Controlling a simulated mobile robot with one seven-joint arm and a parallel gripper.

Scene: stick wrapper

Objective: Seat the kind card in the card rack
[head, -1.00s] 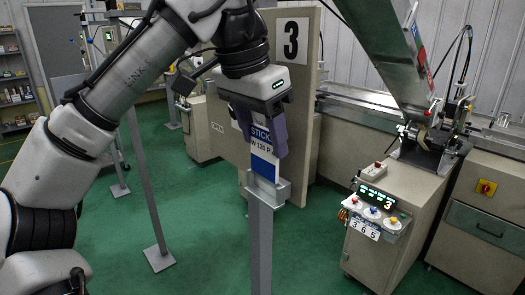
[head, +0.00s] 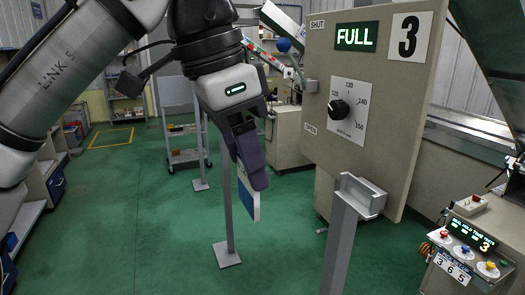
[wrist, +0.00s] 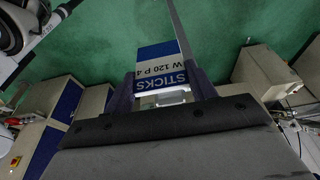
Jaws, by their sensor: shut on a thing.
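The kind card (head: 249,200), white and blue, hangs from my gripper (head: 250,170) in the head view, slightly tilted and seen nearly edge-on. In the wrist view the card (wrist: 160,68) reads "STICKS" and "W 120 P 4", upside down, between my two purple fingers. My gripper is shut on it. The card rack (head: 362,196), a small grey holder on top of a grey post, stands to the right of the card in the head view. The rack looks empty, and the card is clear of it.
A beige panel (head: 378,105) marked 3, with a FULL display and a black dial (head: 339,108), stands behind the rack. A control box (head: 465,240) with coloured knobs is at the lower right. Another grey post (head: 228,215) stands behind the card. Green floor lies open at left.

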